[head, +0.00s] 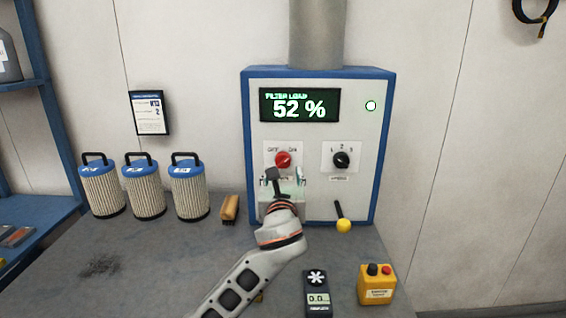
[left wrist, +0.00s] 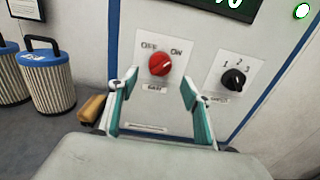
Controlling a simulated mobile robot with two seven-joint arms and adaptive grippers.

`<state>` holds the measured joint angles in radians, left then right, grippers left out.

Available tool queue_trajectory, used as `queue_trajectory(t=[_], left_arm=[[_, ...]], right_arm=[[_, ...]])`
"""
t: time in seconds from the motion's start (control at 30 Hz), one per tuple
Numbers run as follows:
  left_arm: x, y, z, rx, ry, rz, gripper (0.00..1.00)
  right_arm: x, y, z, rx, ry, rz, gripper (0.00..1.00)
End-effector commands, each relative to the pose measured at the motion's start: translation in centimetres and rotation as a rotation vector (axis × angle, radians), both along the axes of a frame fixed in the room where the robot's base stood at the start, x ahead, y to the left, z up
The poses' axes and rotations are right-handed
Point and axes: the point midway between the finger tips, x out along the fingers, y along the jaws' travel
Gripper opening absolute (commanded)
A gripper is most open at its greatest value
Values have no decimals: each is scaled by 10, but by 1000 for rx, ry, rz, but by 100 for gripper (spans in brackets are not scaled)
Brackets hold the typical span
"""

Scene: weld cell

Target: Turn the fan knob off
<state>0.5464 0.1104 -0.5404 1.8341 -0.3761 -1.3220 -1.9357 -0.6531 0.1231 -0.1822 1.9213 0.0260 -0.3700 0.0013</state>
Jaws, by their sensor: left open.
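The red knob (head: 283,159) sits on a white plate marked OFF and ON, on the front of the blue-edged cabinet (head: 368,130). In the left wrist view the red knob (left wrist: 161,64) shows between and beyond the fingertips; its ridge seems to slant toward the ON side, but it is small. The label under it is hard to read. My left gripper (head: 284,178) is open and empty, just below and in front of the red knob; its teal-padded fingers (left wrist: 160,88) show spread apart. No contact with the knob is visible. My right gripper is not in view.
A black selector knob (head: 341,160) marked 1, 2, 3 is right of the red one. A yellow-tipped lever (head: 343,225) sticks out below. The display (head: 299,105) reads 52 %. Filters (head: 145,190), a brush (head: 229,209), a meter (head: 318,292) and a yellow button box (head: 376,286) stand around.

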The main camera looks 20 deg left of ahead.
Motion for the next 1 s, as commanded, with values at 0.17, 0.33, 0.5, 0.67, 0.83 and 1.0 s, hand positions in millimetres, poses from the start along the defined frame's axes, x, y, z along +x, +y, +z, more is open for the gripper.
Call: queue_trajectory(t=[0.17, 0.33, 0.5, 0.67, 0.83, 1.0], left_arm=[[28, 9, 1, 2, 1, 2, 49], [49, 15, 0, 0, 1, 2, 49], [60, 18, 0, -1, 1, 1, 49], [62, 18, 0, -2, 0, 0, 49], [61, 18, 0, -2, 0, 0, 38], [61, 18, 0, -2, 0, 0, 10]], right_arm=[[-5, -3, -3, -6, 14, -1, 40], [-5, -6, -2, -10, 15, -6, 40], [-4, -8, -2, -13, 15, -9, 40], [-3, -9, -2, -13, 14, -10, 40], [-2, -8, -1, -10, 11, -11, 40], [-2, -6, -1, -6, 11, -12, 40]])
